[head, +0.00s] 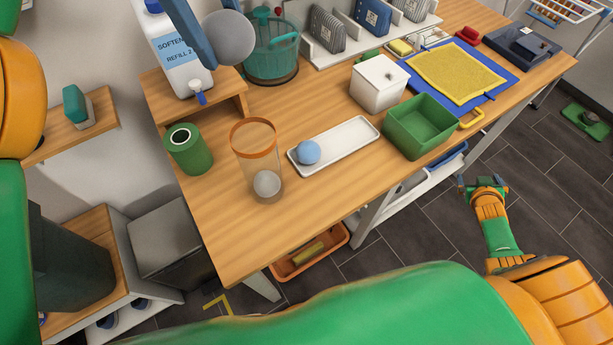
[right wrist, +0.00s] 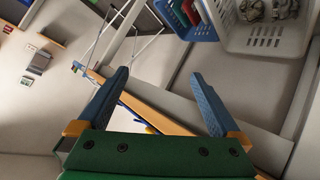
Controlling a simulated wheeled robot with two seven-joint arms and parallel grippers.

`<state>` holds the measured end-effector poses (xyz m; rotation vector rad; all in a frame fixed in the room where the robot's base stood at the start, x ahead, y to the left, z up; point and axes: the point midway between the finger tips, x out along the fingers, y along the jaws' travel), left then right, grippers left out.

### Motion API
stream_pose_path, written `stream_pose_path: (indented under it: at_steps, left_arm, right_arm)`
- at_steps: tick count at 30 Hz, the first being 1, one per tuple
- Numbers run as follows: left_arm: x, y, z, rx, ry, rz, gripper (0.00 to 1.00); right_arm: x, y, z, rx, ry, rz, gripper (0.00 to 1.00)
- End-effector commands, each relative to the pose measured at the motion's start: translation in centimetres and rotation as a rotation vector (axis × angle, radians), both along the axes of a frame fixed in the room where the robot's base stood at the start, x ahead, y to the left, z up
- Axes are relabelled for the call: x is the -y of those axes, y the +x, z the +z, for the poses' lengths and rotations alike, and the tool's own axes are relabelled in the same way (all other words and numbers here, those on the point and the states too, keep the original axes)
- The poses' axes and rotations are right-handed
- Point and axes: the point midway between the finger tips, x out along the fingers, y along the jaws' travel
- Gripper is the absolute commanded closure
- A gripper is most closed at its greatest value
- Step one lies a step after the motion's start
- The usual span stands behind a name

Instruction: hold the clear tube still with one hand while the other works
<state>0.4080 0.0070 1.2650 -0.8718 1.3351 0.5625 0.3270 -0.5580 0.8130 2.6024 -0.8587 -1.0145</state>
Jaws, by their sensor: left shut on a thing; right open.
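The clear tube (head: 256,172) stands upright on the wooden table, with an orange rim and a grey ball (head: 267,184) at its bottom. My left gripper (head: 217,32) is shut on another grey ball (head: 233,42), raised close to the head camera and apart from the tube. One blue finger shows clearly; the other is mostly hidden. My right gripper (head: 483,184) is off the table's right side, over the floor, far from the tube. In the right wrist view its blue fingers (right wrist: 160,82) are spread with nothing between them. A blue ball (head: 308,152) lies on a white tray (head: 352,141).
A green can (head: 188,150) stands left of the tube. A green bin (head: 421,127), a white box (head: 378,83) and a teal basket (head: 271,55) are on the table. A softener bottle (head: 178,55) stands on a raised shelf. Bare wood lies before the tray.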

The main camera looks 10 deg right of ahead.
Motion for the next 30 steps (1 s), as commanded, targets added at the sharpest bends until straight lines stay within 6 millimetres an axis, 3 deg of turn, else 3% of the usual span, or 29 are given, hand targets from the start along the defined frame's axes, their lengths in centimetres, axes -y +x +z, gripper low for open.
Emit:
stream_pose_path:
  at_steps: [3, 6, 8, 10, 11, 12, 13, 16, 20, 23, 25, 27, 30]
  left_arm:
    - [0.0, 0.0, 0.0, 0.000, 0.000, 0.000, 0.84]
    - [0.0, 0.0, 0.0, 0.000, 0.000, 0.000, 0.84]
    - [0.0, 0.0, 0.0, 0.000, 0.000, 0.000, 0.84]
    - [0.0, 0.0, 0.0, 0.000, 0.000, 0.000, 0.84]
    - [0.0, 0.0, 0.0, 0.000, 0.000, 0.000, 0.84]
    - [0.0, 0.0, 0.0, 0.000, 0.000, 0.000, 0.84]
    - [0.0, 0.0, 0.0, 0.000, 0.000, 0.000, 0.84]
    - [0.0, 0.0, 0.0, 0.000, 0.000, 0.000, 0.84]
    - [0.0, 0.0, 0.0, 0.000, 0.000, 0.000, 0.84]
    - [0.0, 0.0, 0.0, 0.000, 0.000, 0.000, 0.84]
    - [0.0, 0.0, 0.0, 0.000, 0.000, 0.000, 0.84]
    - [0.0, 0.0, 0.0, 0.000, 0.000, 0.000, 0.84]
    - [0.0, 0.0, 0.0, 0.000, 0.000, 0.000, 0.84]
  right_arm:
    - [5.1, 2.6, 8.2, 0.165, -0.106, -0.042, 0.00]
    - [8.1, 4.3, 15.8, 0.286, -0.218, -0.039, 0.00]
    - [9.0, 5.4, 20.7, 0.335, -0.313, -0.005, 0.00]
    - [8.1, 7.6, 26.0, 0.330, -0.482, 0.104, 0.00]
    - [6.6, 9.0, 27.6, 0.291, -0.580, 0.188, 0.00]
    - [3.8, 10.9, 28.3, 0.215, -0.712, 0.315, 0.00]
    - [1.5, 12.2, 28.2, 0.157, -0.803, 0.408, 0.00]
    - [-6.3, 15.1, 26.5, -0.002, -1.077, 0.688, 0.00]
    - [-16.9, 16.3, 23.7, -0.114, -1.418, 1.004, 0.00]
    - [-24.9, 15.2, 21.3, -0.151, -1.693, 1.202, 0.00]
    - [-30.3, 13.3, 19.7, -0.155, -1.902, 1.309, 0.00]
    - [-35.3, 10.8, 18.3, -0.145, -2.125, 1.376, 0.00]
    - [-41.2, 6.5, 17.3, -0.109, -2.440, 1.384, 0.00]
